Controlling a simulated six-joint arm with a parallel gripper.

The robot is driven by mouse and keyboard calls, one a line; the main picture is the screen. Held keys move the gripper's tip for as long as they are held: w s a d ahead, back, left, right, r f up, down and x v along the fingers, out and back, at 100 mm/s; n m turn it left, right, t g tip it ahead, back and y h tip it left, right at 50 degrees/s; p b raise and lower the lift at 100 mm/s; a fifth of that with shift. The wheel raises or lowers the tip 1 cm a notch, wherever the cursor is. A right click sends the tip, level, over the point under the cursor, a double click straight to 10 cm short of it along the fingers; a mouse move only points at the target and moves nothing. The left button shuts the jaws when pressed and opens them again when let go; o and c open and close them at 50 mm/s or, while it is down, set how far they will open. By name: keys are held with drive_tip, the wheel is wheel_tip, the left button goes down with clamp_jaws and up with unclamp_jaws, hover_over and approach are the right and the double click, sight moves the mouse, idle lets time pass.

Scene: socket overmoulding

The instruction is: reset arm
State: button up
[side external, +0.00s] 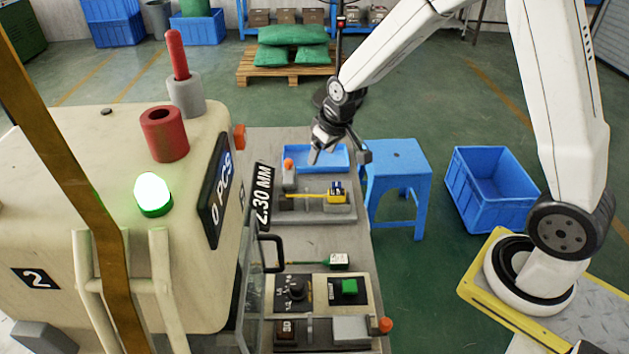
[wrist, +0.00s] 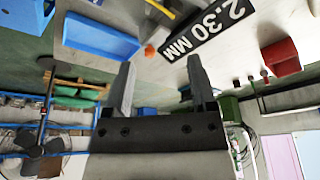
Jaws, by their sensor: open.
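My gripper (side external: 338,150) is raised above the far end of the grey worktable (side external: 310,240), near the blue tray. In the wrist view my gripper (wrist: 158,82) has its two fingers apart with nothing between them. My white arm reaches in from the right, its base on a yellow-edged plate.
On the table are a blue tray (side external: 325,157), a grey fixture (side external: 318,213) with a yellow part (side external: 337,192), and a control panel (side external: 320,292). The machine (side external: 110,230) with a lit green lamp (side external: 153,192) stands left. A blue stool (side external: 398,170) and blue crate (side external: 492,185) stand right.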

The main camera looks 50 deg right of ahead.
drive_tip(key=s+a, duration=0.1)
drive_tip(key=s, duration=0.7)
drive_tip(key=s+a+r+g, duration=0.1)
drive_tip(key=s, duration=0.7)
drive_tip(key=shift+s+a+r, duration=0.25)
drive_tip(key=shift+s+r, duration=0.05)
drive_tip(key=shift+s, duration=0.1)
